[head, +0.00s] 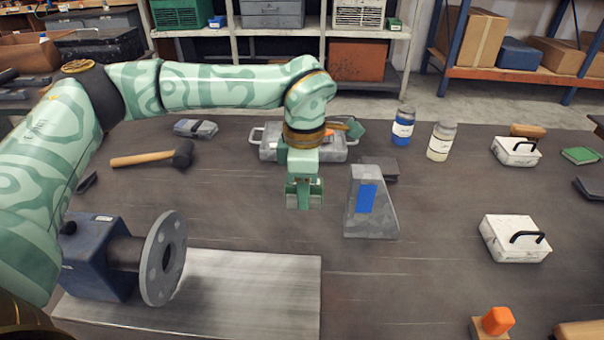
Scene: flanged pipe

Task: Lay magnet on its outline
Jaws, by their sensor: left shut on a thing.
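My left gripper (304,194) points down over the middle of the table, left of a grey wedge-shaped block (372,222). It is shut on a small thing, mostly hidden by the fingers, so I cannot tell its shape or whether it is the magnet. The grey block has a blue rectangular patch (366,197) on its sloping face. I cannot make out a drawn magnet outline for sure. My right gripper is not in view.
Behind the gripper lies a grey tray (268,151) with tools. A mallet (150,159) lies left. Blue (402,128) and pale (440,142) jars stand behind right, near white boxes with black handles (514,240). An orange piece (497,320) is front right. The centre-right table is clear.

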